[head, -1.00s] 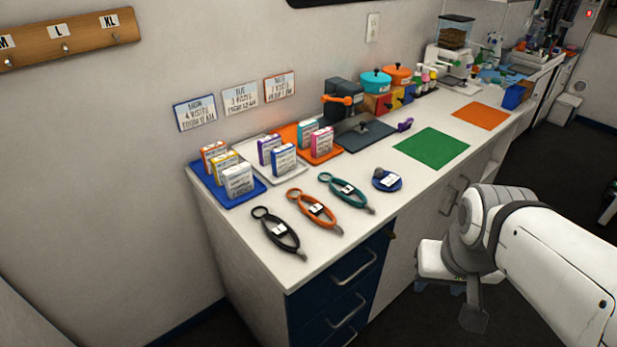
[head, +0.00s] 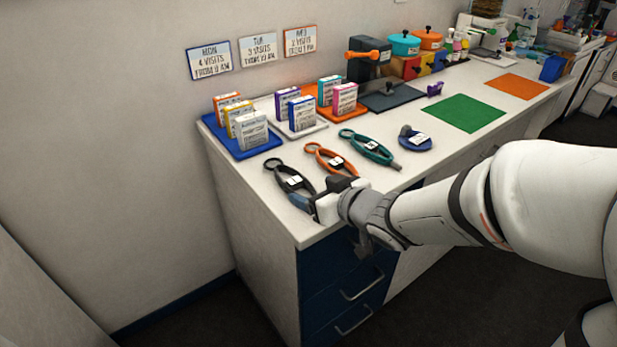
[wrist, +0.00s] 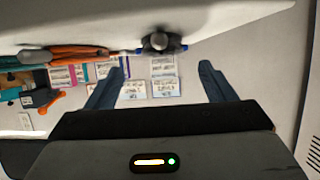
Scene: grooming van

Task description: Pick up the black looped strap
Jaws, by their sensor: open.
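The black looped strap (head: 284,172) lies flat on the white counter near its left front corner, with a small ring at its far end and a white tag on it. My gripper (head: 308,190) is open at the strap's near end, low over the counter, its fingers spread to either side. The gripper hides the strap's near end in the head view. In the wrist view, the dark end of the strap (wrist: 158,42) shows between the two blue fingers of my gripper (wrist: 162,72), apart from both.
An orange strap (head: 318,151) and a teal strap (head: 378,152) lie to the right, the orange one close to my gripper. A blue round dish (head: 416,138) is beyond. Small boxes stand on a blue tray (head: 213,127) behind. The counter's front edge is under my wrist.

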